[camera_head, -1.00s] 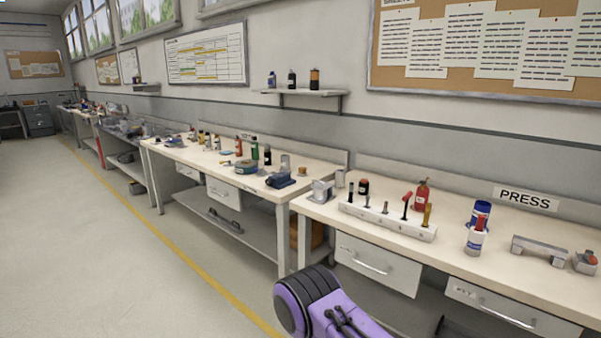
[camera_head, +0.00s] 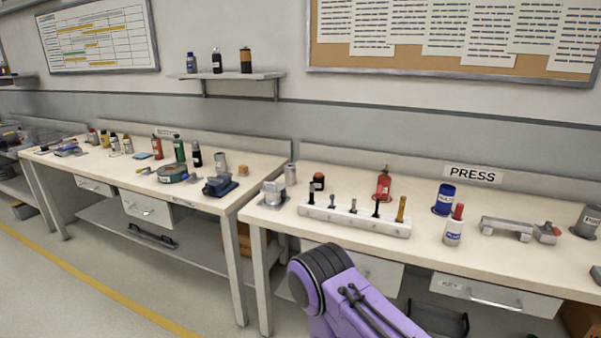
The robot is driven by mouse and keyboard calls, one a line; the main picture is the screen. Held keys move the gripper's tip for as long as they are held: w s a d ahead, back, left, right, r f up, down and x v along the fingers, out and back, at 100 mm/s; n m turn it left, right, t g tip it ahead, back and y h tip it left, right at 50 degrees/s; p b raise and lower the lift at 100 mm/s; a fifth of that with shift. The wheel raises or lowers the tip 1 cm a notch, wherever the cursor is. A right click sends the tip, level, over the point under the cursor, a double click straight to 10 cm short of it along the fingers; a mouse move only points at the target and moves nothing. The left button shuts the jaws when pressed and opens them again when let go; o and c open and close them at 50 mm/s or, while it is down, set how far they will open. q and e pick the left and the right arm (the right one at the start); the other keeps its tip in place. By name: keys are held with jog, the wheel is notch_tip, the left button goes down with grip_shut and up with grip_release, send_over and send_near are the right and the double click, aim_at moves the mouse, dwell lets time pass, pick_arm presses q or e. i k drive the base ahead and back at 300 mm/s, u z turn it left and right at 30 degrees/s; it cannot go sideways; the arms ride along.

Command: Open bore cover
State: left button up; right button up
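No part in view can be told for sure as the bore cover. On the bench marked PRESS (camera_head: 400,250), a grey metal piece (camera_head: 272,192) with a cylinder beside it stands at the left end. A grey bracket-like fixture (camera_head: 515,228) with a reddish knob at its right end lies toward the right. A purple and black link of my own arm comes up from the bottom middle. Neither gripper shows.
A white rack (camera_head: 352,220) holds several upright tools.

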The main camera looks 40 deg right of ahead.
aim_at(274, 188)
jog(key=z, duration=0.85)
jog(key=i, duration=0.7)
jog(key=z, duration=0.85)
